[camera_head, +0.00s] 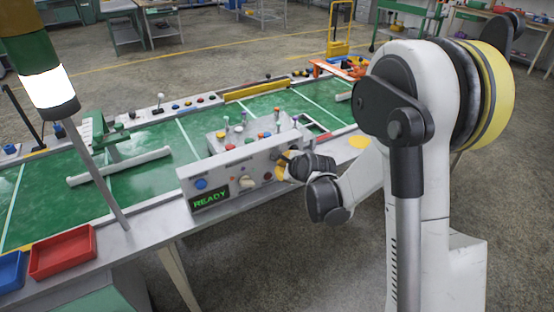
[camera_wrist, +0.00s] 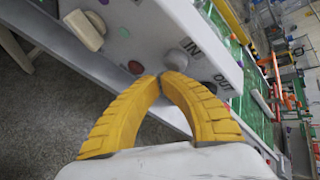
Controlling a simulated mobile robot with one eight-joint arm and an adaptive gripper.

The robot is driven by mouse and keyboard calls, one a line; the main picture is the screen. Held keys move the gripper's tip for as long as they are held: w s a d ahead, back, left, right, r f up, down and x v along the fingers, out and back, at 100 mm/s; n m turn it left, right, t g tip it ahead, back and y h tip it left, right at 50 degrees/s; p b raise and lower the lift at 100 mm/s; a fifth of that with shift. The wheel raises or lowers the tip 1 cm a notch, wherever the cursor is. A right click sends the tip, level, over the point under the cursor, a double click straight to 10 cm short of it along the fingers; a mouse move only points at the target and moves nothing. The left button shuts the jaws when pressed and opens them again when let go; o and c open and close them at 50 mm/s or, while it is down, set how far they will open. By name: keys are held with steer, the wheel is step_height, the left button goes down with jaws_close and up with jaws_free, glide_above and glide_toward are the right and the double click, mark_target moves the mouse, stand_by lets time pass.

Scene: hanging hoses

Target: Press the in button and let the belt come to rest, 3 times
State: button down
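The control panel (camera_head: 240,168) stands at the near edge of the green belt (camera_head: 160,145). Its display (camera_head: 210,199) reads READY in green. In the wrist view, a pale round button (camera_wrist: 176,60) sits beside the IN label (camera_wrist: 192,47). The OUT label (camera_wrist: 222,82) is lower right, with its button partly hidden behind my right finger. My gripper's yellow fingers (camera_wrist: 161,76) meet at their tips, empty, just below the IN button; I cannot tell whether they touch it. In the head view my gripper (camera_head: 284,172) is at the panel's right end, mostly hidden by my wrist.
The panel also carries a blue button (camera_head: 200,184) and a cream knob (camera_head: 246,182). A signal lamp (camera_head: 46,88) glows white at left. A red tray (camera_head: 62,251) and a blue tray (camera_head: 10,271) sit at the near left. Floor in front of the panel is clear.

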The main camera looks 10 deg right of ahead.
steer(key=shift+w+a, duration=0.2)
steer(key=shift+w, duration=0.4)
stand_by(0.7)
stand_by(0.4)
steer(key=shift+s+d, duration=0.3)
steer(key=shift+s, duration=0.7)
steer(key=s, duration=0.1)
steer(key=s+d, duration=0.1)
steer(key=s, duration=0.1)
steer(key=s+b, duration=0.1)
steer(key=shift+s+d, duration=0.25)
steer(key=shift+s, duration=0.05)
stand_by(1.4)
